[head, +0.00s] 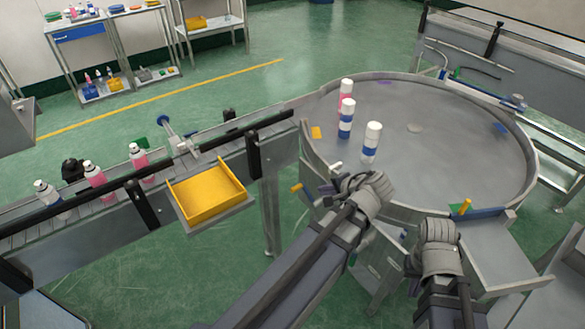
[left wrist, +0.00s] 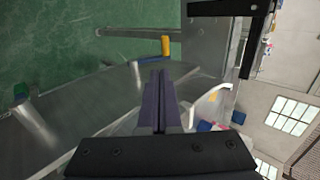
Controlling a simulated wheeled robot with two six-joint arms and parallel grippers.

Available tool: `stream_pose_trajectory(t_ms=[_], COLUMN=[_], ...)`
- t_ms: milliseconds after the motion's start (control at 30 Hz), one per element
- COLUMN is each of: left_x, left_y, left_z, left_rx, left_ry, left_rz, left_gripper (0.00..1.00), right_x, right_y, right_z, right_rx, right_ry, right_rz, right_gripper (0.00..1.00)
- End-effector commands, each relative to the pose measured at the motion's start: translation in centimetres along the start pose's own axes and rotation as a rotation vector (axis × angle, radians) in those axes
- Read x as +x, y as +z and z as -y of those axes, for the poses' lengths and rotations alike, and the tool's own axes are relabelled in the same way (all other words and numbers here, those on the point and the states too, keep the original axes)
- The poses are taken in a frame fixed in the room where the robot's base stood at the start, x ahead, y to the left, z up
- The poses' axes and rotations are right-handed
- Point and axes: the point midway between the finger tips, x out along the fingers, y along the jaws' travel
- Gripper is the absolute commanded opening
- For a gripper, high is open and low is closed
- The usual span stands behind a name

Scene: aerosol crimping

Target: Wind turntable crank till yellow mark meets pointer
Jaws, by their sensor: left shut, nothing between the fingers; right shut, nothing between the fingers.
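The round grey turntable (head: 440,150) fills the upper right of the head view. A small yellow patch (head: 316,132) lies at its left edge. A yellow upright peg (head: 464,206) stands at its near right rim beside a blue and green piece; I cannot tell whether this is the pointer. A yellow handle (head: 297,187) sticks out below the left rim; a yellow handle on a rod also shows in the left wrist view (left wrist: 166,46). My left gripper (head: 340,172) is shut and empty at the near left rim, apart from the handle. My right gripper (head: 438,232) is empty, its fingers mostly hidden.
Several white-capped bottles (head: 371,142) stand on the turntable's left half. A conveyor (head: 120,190) with pink bottles runs along the left, with a yellow tray (head: 205,193) on its near side. Shelves stand at the back. Green floor shows between conveyor and turntable.

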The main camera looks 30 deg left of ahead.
Motion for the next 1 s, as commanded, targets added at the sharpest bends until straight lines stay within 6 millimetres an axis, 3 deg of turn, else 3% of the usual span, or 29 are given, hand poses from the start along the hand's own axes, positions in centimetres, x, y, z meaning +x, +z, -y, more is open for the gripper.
stream_pose_trajectory(t_ms=[200, 367, 800, 1000], left_x=[-0.1, 1.3, 10.0, 12.6], left_y=[0.0, 0.0, -0.1, -0.1], left_z=[0.6, 0.3, 0.2, 0.4], left_rx=[0.002, 0.001, -0.001, 0.0], left_ry=[-0.01, -0.009, -0.009, -0.008], left_rz=[0.0, 0.001, 0.003, 0.001], left_gripper=[0.0, 0.0, 0.0, 0.0], right_x=[-0.3, 0.8, 6.8, 8.5], right_y=[0.1, 0.0, -0.4, -0.5], right_z=[-0.1, 0.1, 0.6, 0.8], right_rx=[0.001, 0.001, 0.0, 0.0], right_ry=[0.0, 0.0, 0.0, 0.0], right_rz=[0.0, 0.0, 0.0, 0.0], right_gripper=[0.0, 0.0, 0.0, 0.0])
